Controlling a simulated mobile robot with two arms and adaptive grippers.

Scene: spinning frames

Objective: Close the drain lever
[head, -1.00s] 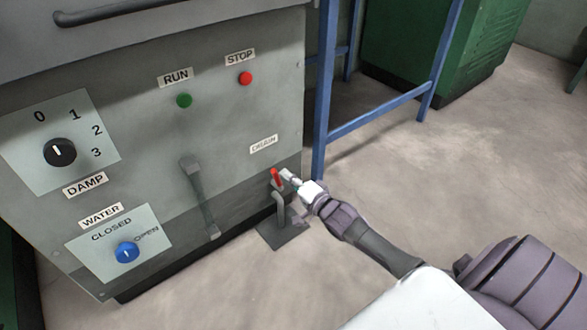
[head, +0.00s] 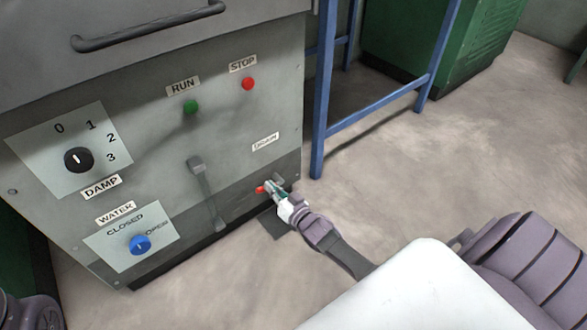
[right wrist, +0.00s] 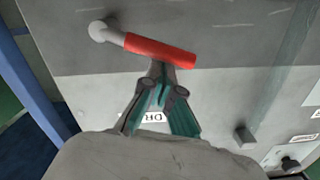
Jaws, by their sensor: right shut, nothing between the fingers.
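The drain lever (head: 261,189) has a red handle low on the machine's front panel, below the DRAIN label (head: 265,142). In the head view only its red end shows, pointing left; my right gripper (head: 271,187) covers the rest. In the right wrist view the red handle (right wrist: 160,50) lies nearly level, with a grey knob at its left end. The right gripper's fingers (right wrist: 163,88) are shut and empty, just below the handle in that view. I cannot tell whether they touch it.
A grey bent handle (head: 207,195) stands out from the panel left of the lever. A blue frame (head: 319,120) stands to the right. The panel also has a blue water knob (head: 140,245) and a damp dial (head: 79,159). Floor at right is open.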

